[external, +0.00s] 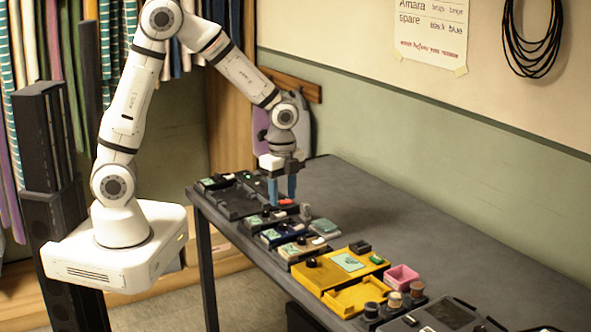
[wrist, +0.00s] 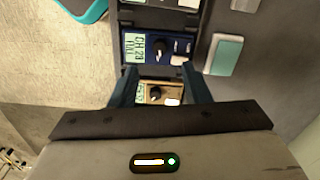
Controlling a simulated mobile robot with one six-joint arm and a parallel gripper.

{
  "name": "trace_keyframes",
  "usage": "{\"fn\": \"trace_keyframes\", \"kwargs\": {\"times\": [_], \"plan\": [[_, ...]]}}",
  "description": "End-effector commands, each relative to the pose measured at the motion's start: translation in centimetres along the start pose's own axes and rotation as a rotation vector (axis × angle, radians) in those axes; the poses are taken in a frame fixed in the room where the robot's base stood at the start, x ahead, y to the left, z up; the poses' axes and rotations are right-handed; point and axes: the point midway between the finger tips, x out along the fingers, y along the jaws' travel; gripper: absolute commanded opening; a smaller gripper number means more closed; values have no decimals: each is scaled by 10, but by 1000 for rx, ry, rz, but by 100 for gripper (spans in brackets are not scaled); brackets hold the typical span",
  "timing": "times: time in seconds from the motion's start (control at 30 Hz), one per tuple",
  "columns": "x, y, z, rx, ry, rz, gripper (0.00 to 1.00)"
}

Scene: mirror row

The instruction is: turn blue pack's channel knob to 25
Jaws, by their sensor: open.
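The blue pack (wrist: 170,36) lies in a dark tray in the wrist view, just past my fingertips. Its small display (wrist: 134,47) seems to read CH 28, though the digits are blurred. A dark round channel knob (wrist: 159,47) sits beside the display. My gripper (wrist: 160,82) is open and empty, with its blue-grey fingers on either side of a tan pack (wrist: 143,102) that has its own dark knob (wrist: 155,93). In the external view my gripper (external: 281,200) points down over the packs, and the blue pack (external: 270,235) shows small near it.
Another pack lies beyond the blue one in the wrist view. A teal-and-white block (wrist: 223,54) lies to its right. The table's right side (external: 420,240) is clear.

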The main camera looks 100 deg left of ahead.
Motion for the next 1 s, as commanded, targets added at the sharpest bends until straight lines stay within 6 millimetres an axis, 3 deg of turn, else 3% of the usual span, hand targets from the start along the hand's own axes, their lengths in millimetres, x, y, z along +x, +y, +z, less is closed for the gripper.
{"fn": "trace_keyframes", "kwargs": {"times": [0.5,0.87,1.0], "plan": [[70,1,0,0,-2,3,43],[75,1,0,0,0,0,43],[74,1,0,0,0,0,32]]}}
